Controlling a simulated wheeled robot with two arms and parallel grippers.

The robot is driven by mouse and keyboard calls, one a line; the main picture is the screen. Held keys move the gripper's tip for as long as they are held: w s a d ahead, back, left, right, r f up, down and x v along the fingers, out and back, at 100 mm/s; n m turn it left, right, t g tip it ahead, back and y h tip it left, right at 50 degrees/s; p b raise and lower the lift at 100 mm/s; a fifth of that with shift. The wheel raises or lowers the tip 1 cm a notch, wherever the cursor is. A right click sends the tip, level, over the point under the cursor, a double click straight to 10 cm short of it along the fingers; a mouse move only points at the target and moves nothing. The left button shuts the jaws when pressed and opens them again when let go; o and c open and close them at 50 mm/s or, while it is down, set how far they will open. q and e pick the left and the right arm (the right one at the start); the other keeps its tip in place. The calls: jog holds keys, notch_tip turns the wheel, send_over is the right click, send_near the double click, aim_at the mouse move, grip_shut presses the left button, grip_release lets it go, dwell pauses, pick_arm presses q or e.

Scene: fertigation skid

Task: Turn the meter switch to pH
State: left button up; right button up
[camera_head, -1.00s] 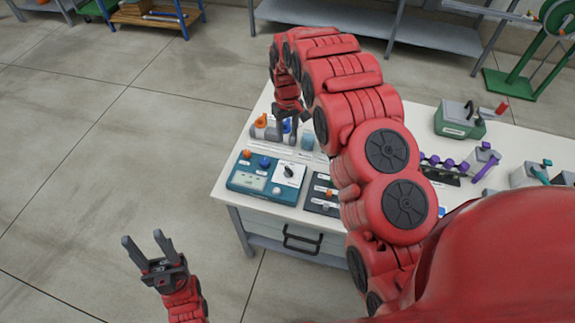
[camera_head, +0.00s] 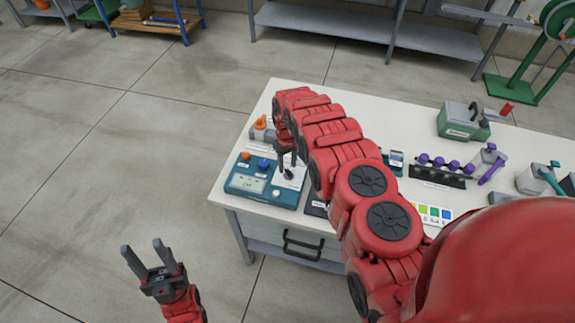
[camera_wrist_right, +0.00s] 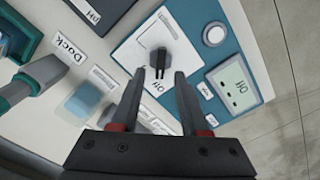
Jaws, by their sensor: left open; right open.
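The teal meter (camera_head: 247,184) stands at the table's left front corner, with a small display and a white switch plate. Its dark switch knob (camera_wrist_right: 160,60) sits on the white plate (camera_wrist_right: 143,48) in the right wrist view. My right gripper (camera_head: 287,158) is open just above the knob. In the right wrist view its fingertips (camera_wrist_right: 158,80) are spread on either side of the knob's near end; I cannot tell whether they touch it. The display (camera_wrist_right: 238,88) and a label by the knob carry lettering that I cannot read surely. My left gripper (camera_head: 152,258) is open and empty, left of the table.
Orange and blue caps (camera_head: 264,164) stand on the meter's back edge. An orange-topped bottle (camera_head: 260,124) is behind it. A rack with purple knobs (camera_head: 440,165) and a green-grey box (camera_head: 463,122) are further right. My right arm hides the table's middle.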

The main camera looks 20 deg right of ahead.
jog(key=shift+f, duration=0.9)
grip_shut()
